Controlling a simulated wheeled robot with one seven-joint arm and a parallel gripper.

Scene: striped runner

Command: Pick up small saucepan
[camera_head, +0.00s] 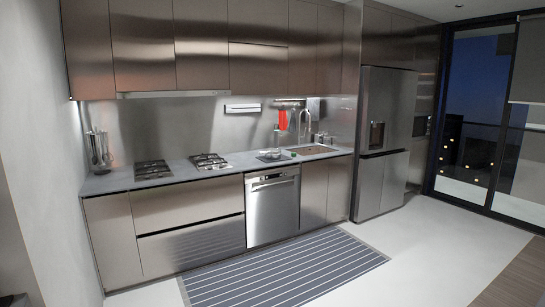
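I cannot make out a small saucepan anywhere in this view. The two cooktops, a left one (153,170) and a right one (208,162), show dark grates with no clear pan on them. Small items sit on a dark tray or rack (275,156) on the counter left of the sink, too small to identify. My gripper is not in view.
The long grey counter (225,168) runs along the back wall above drawers and a dishwasher (272,205). Upright utensils (99,150) stand at its left end. A striped runner (285,270) lies in front. A fridge (384,140) stands right. The pale floor (440,240) is clear.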

